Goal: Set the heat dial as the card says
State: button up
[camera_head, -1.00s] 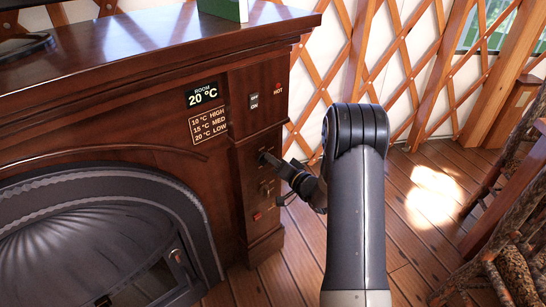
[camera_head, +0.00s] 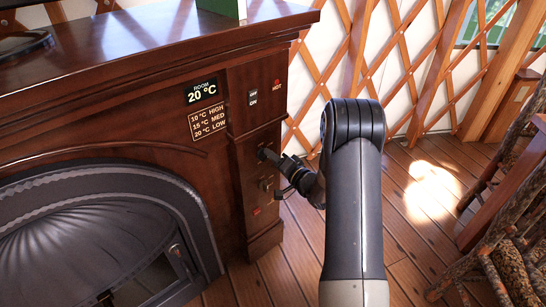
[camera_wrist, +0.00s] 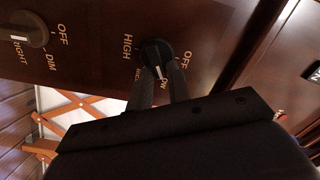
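The heat dial (camera_wrist: 157,52) is a dark round knob with OFF, HIGH, MED and LOW around it. Its pale pointer line appears to aim to the LOW side, partly hidden between my fingers. My gripper (camera_wrist: 160,74) has its fingers on both sides of the knob and looks closed on it. In the head view my gripper (camera_head: 272,158) meets the front of the wooden fireplace surround (camera_head: 245,95). The card (camera_head: 207,123) reads 10 °C HIGH, 15 °C MED, 20 °C LOW. The room display (camera_head: 201,92) above it reads 20 °C.
A second knob (camera_wrist: 29,28) is marked OFF, DIM and a partly cut-off BRIGHT. An OFF/ON switch (camera_head: 253,97) and a red HOT light (camera_head: 277,82) sit above the knobs. The arched stove (camera_head: 95,235) is at left. Log furniture (camera_head: 510,225) stands at right, with open floor between.

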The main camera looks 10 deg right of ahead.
jog(key=shift+o, duration=1.4)
jog(key=p+v, duration=0.1)
jog(key=v, duration=1)
jog(key=shift+w+a, duration=0.1)
jog(key=b+x, duration=0.1)
jog(key=x, duration=0.9)
jog(key=shift+w+a, duration=0.2)
jog(key=shift+w, duration=0.15)
